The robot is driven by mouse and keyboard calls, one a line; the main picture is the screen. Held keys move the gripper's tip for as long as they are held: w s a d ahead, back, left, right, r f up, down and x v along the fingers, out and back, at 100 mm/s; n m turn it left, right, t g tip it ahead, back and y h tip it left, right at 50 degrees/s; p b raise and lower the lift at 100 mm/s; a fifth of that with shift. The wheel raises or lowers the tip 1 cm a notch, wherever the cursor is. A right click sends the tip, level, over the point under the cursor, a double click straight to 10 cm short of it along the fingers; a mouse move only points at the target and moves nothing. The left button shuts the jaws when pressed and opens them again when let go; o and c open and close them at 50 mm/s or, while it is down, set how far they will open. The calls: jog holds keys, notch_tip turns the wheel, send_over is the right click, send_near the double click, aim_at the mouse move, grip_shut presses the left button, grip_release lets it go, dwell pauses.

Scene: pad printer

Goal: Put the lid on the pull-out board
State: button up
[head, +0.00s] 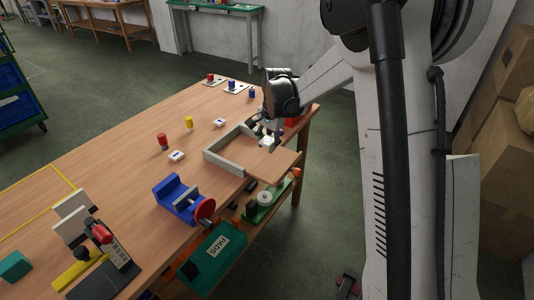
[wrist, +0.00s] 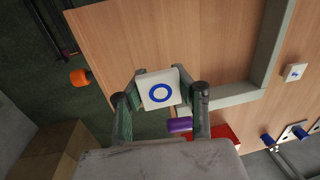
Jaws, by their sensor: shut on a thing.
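A white square lid with a blue ring on it (wrist: 159,90) is between the fingers of my gripper (wrist: 160,92) in the wrist view. My gripper (head: 264,134) is shut on it. In the head view the lid is a small pale patch (head: 265,143) under the fingers, partly hidden. The pull-out board (head: 270,165) is a plain wooden panel jutting from the table's near right edge, beside the grey frame. It also shows in the wrist view (wrist: 165,40) behind the lid. My gripper is over its far part; I cannot tell whether the lid touches the board.
A grey frame (head: 222,163) borders the board. A blue vise (head: 180,200), a red cylinder (head: 162,141) and a yellow cylinder (head: 189,123) stand leftward. A green PADS box (head: 210,255) is below.

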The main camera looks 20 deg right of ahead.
aim_at(266, 159)
jog(key=shift+f, duration=1.9)
jog(key=shift+b, duration=0.3)
jog(key=shift+f+b, duration=0.3)
jog(key=shift+f, duration=0.1)
jog(key=shift+f, duration=0.2)
jog(key=shift+c, duration=1)
jog(key=o, duration=1.1)
jog(key=shift+c, duration=0.2)
